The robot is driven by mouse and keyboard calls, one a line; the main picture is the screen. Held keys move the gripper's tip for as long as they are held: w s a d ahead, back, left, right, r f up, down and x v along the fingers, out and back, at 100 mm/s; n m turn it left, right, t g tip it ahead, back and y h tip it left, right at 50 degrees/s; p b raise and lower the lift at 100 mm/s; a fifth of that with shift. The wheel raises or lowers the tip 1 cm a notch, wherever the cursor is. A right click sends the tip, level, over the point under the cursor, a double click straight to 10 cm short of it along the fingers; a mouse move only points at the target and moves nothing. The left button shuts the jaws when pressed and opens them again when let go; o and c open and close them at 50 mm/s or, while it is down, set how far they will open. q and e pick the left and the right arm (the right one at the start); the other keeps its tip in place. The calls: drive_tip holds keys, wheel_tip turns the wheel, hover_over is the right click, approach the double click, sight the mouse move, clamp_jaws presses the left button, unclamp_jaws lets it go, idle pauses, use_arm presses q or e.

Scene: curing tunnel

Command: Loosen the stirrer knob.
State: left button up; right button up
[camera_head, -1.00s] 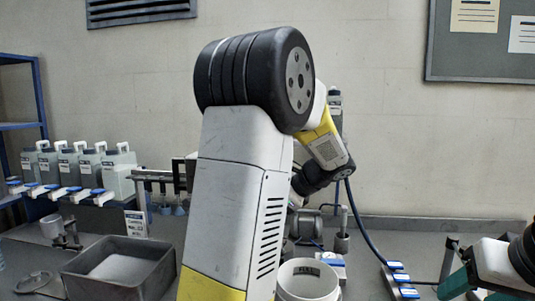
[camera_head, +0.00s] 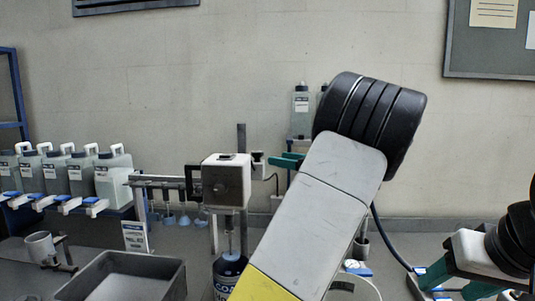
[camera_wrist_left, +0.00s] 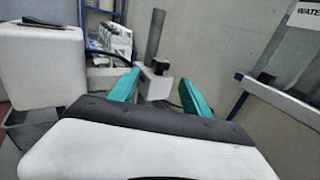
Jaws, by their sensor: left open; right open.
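The stirrer (camera_head: 226,183) has a boxy white and grey motor head on an upright grey rod (camera_head: 241,140). A small clamp with a dark knob (camera_head: 258,158) is at its right side. My left gripper (camera_head: 286,161) is just right of the knob, its teal fingers partly hidden behind my arm. In the left wrist view the teal fingers (camera_wrist_left: 160,92) are open and empty, with the grey rod, white clamp block (camera_wrist_left: 154,84) and black knob (camera_wrist_left: 163,66) beyond the gap. The stirrer housing (camera_wrist_left: 42,62) is at left. My right gripper (camera_head: 458,288) is open at lower right.
A dark labelled pot (camera_head: 228,276) stands under the stirrer shaft. A grey bin (camera_head: 125,278) is at lower left, with several jugs (camera_head: 114,178) behind. A bottle (camera_head: 301,112) stands behind. A pale bucket (camera_head: 355,287) is partly hidden by my left arm.

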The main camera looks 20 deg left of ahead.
sight(262, 154)
use_arm(q)
drive_tip(key=x, duration=0.8)
drive_tip(key=shift+w+a+r, duration=0.15)
drive_tip(key=shift+a+r, duration=0.1)
drive_tip(key=shift+a, duration=0.05)
clamp_jaws()
